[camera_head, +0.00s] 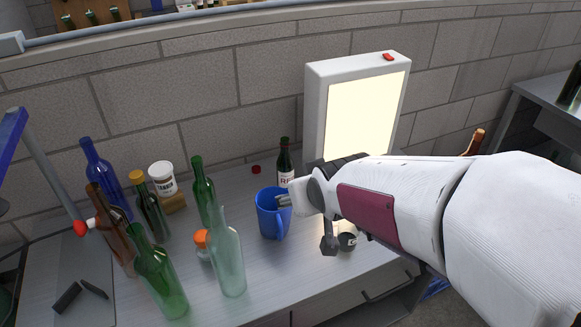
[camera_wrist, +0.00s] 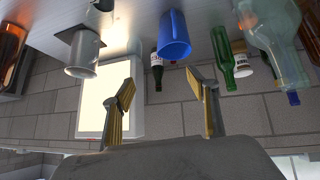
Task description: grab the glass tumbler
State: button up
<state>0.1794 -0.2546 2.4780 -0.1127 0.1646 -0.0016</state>
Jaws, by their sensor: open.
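A grey, see-through-looking cup (camera_wrist: 82,58), which I take for the glass tumbler, stands upright on a dark square pad in the upside-down wrist view. In the head view a small round cup (camera_head: 347,241), apparently the same one, shows just beyond my gripper's lower finger, partly hidden by it. My gripper (camera_head: 308,222) is open, with nothing between its fingers; both fingers also show in the wrist view (camera_wrist: 168,92). One fingertip overlaps the blue mug (camera_head: 268,214) in the head view; I cannot tell if they touch. The mug (camera_wrist: 173,35) lies ahead between the fingers in the wrist view.
Several bottles stand on the left of the bench (camera_head: 262,283), including a clear one (camera_head: 228,262) and a green one (camera_head: 160,280). A small dark bottle (camera_head: 284,160) stands behind the mug. A lit panel (camera_head: 365,115) stands at the back. An amber bottle (camera_wrist: 12,45) is at the wrist view's left.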

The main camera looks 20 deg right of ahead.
jog(key=w+d+f+t, duration=0.3)
jog(key=w+d+f, duration=0.3)
jog(key=f, duration=0.2)
jog(key=w+d+f+m+t+h, duration=0.1)
jog(key=w+d+f+t, duration=0.2)
jog(key=w+d+f, duration=0.3)
jog(key=shift+w+d+f, duration=0.2)
jog(key=shift+d+f, duration=0.6)
jog(key=shift+f, duration=0.65)
jog(key=shift+x, duration=1.25)
jog(key=shift+a, duration=0.1)
jog(key=shift+a+x, duration=0.15)
jog(key=shift+x, duration=0.75)
jog(key=shift+a+x, duration=0.2)
jog(key=shift+x, duration=1.6)
jog(key=shift+f, duration=0.15)
